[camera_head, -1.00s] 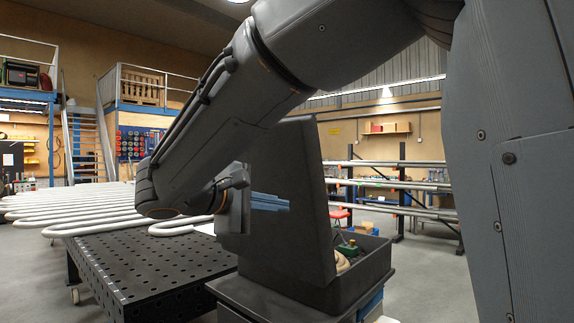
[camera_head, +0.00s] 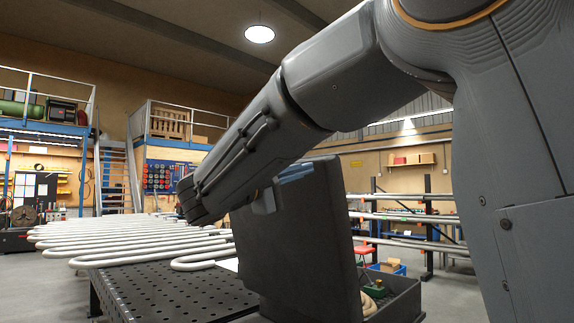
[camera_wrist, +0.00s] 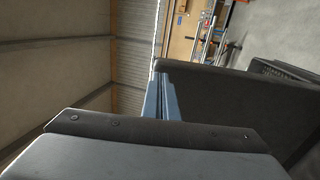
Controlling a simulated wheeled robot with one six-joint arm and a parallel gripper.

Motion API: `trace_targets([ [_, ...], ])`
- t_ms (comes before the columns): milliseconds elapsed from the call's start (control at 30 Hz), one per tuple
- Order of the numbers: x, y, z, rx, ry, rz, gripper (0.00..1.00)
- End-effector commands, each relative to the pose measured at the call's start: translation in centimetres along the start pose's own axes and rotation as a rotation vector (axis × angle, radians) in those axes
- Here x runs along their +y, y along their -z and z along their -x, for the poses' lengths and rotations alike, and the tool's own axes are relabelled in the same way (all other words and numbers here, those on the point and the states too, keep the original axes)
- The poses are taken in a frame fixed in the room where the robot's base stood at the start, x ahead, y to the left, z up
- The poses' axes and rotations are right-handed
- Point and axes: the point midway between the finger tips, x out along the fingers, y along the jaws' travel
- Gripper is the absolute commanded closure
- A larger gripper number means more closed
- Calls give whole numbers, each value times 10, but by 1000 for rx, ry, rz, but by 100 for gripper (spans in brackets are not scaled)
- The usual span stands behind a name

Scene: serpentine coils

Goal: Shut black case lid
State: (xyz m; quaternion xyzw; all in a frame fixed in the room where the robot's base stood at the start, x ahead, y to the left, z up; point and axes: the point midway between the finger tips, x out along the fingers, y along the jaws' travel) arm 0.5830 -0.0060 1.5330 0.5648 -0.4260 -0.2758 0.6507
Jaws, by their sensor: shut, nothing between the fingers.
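The black case stands open. Its lid (camera_head: 300,245) is raised nearly upright, leaning a little left, with its broad outer face toward my arm. The case body (camera_head: 400,305) is to the right of the lid, partly hidden by it. My gripper (camera_head: 297,172) is shut and empty, with its blue fingers at the top of the lid's outer side. In the wrist view the blue fingers (camera_wrist: 162,98) lie along the edge of the dark lid (camera_wrist: 230,115). I cannot tell whether they touch it.
A green item (camera_head: 376,284) and a beige coil (camera_head: 368,303) lie inside the case. A black perforated table (camera_head: 165,290) is to the left, with white serpentine coils (camera_head: 150,240) beyond it. A pipe rack (camera_head: 428,222) stands behind on the right.

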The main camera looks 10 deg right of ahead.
Motion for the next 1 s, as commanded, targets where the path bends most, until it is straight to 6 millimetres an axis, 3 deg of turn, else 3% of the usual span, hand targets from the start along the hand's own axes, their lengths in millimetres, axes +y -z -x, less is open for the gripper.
trace_targets([
  [100, 2, -1, -19, -3, 1, 4, 100],
  [300, 1, -1, -36, -2, 0, 2, 100],
  [833, 0, 0, -42, 0, 4, 1, 100],
  [1000, 4, 2, -56, 5, 36, -4, 100],
])
